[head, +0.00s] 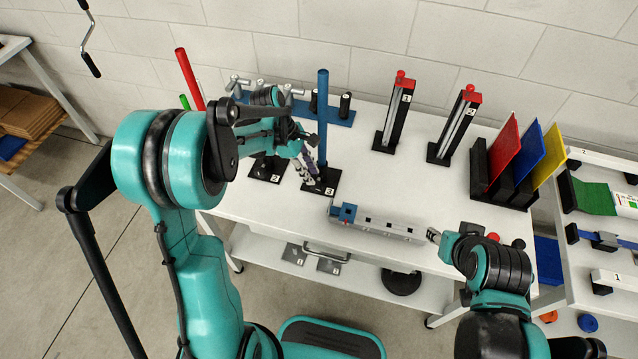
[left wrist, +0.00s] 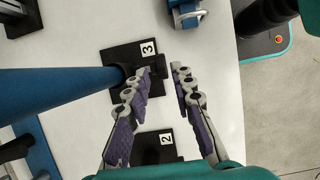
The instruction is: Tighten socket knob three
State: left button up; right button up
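Socket three is a black base (head: 328,188) labelled 3, with a tall blue pole (head: 322,115) standing in it. In the left wrist view the base (left wrist: 118,58) and the blue pole (left wrist: 60,95) show from above. A small black knob (left wrist: 159,60) sticks out from the socket's side, just beyond the fingertips. My left gripper (head: 315,182) is over the base beside the pole. In the left wrist view its fingers (left wrist: 162,71) are apart with nothing between them. My right gripper (head: 434,236) is by the right end of a grey bar; its opening is too small to judge.
Socket two (head: 268,170) stands left of socket three; its label also shows in the left wrist view (left wrist: 165,140). A grey bar with a blue end (head: 375,222) lies on the table's front. Red-topped posts (head: 393,115) and coloured panels (head: 502,150) stand right. Bare table lies between.

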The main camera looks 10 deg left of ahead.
aim_at(317, 183)
pick_arm(q)
jog(key=b+x, duration=0.1)
jog(key=x, duration=0.4)
jog(key=shift+f, duration=0.15)
grip_shut()
jog(key=shift+d, duration=0.1)
